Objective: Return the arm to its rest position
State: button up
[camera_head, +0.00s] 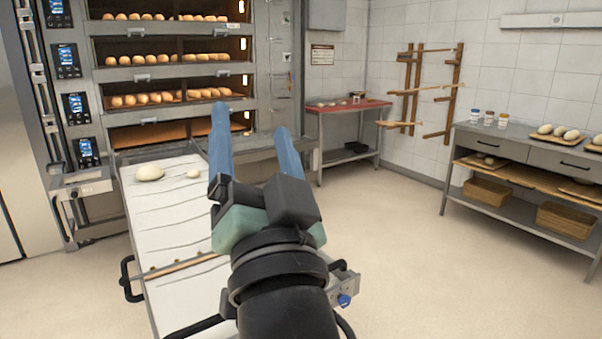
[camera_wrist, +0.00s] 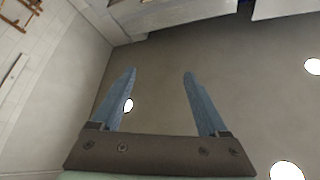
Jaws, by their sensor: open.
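My gripper (camera_head: 252,122) has two blue fingers spread apart with nothing between them. It is raised in the middle of the head view, in front of the white loader belt and pointing toward the ovens. In the wrist view my gripper (camera_wrist: 159,75) is also open and empty, with a plain grey-brown surface and bright lamps behind it. My dark arm comes up from the bottom of the head view and hides part of the belt's right side.
A loader with a white belt (camera_head: 165,222) carries two dough pieces (camera_head: 149,173). Deck ovens (camera_head: 170,60) with bread stand behind it. A red-topped table (camera_head: 348,107) and a grey workbench (camera_head: 520,145) stand right. Open floor (camera_head: 420,240) lies between.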

jog(key=s+d+r+n+t+h, duration=0.3)
jog(key=s+d+r+t+h, duration=0.15)
jog(key=s+r, duration=0.55)
notch_tip(320, 180, up, 18)
jog(key=h+p, duration=0.1)
jog(key=p, duration=1.6)
jog(key=shift+s+f, duration=0.15)
jog(key=shift+s, duration=0.25)
jog(key=shift+f, duration=0.1)
